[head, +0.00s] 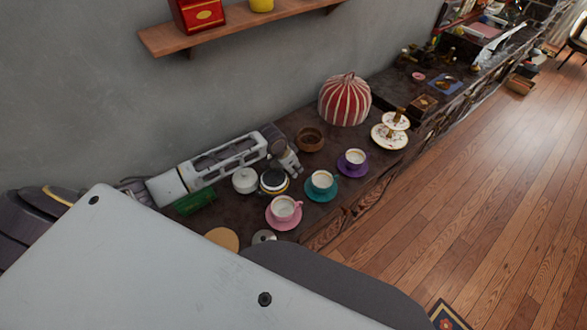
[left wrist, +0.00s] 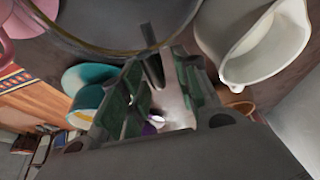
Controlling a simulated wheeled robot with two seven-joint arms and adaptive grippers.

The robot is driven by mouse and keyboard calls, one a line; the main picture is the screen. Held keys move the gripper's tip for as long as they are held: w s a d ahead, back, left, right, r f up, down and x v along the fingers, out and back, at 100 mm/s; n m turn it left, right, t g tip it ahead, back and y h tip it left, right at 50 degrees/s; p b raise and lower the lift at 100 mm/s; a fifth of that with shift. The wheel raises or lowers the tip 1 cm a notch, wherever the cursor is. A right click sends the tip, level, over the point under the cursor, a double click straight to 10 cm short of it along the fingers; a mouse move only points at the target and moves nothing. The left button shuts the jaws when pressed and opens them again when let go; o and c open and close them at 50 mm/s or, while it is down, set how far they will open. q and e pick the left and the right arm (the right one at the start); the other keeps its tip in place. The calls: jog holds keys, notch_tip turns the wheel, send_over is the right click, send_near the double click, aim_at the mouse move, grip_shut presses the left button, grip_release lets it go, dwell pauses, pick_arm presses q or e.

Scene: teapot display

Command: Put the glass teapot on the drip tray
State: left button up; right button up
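The glass teapot (head: 273,181) appears as a dark round vessel with a pale top and gold rim on the counter. It also shows large at the top of the left wrist view (left wrist: 115,28). My left gripper (head: 290,168) is just behind and right of it. In the left wrist view its green-padded fingers (left wrist: 160,95) are apart, and a dark thin piece, perhaps the teapot's handle, shows between them; contact is unclear. A green rectangular item (head: 195,202), possibly the drip tray, lies left, partly under my left arm. My right gripper is out of view.
A white pot (head: 245,180) stands just left of the teapot. Pink (head: 284,210), teal (head: 322,184) and purple (head: 354,161) cups stand on saucers to the right. A wooden bowl (head: 310,138) and a striped cozy (head: 345,100) stand behind.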

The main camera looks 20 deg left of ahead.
pick_arm(q)
jog(key=shift+v, duration=5.4)
jog(key=shift+o, duration=0.4)
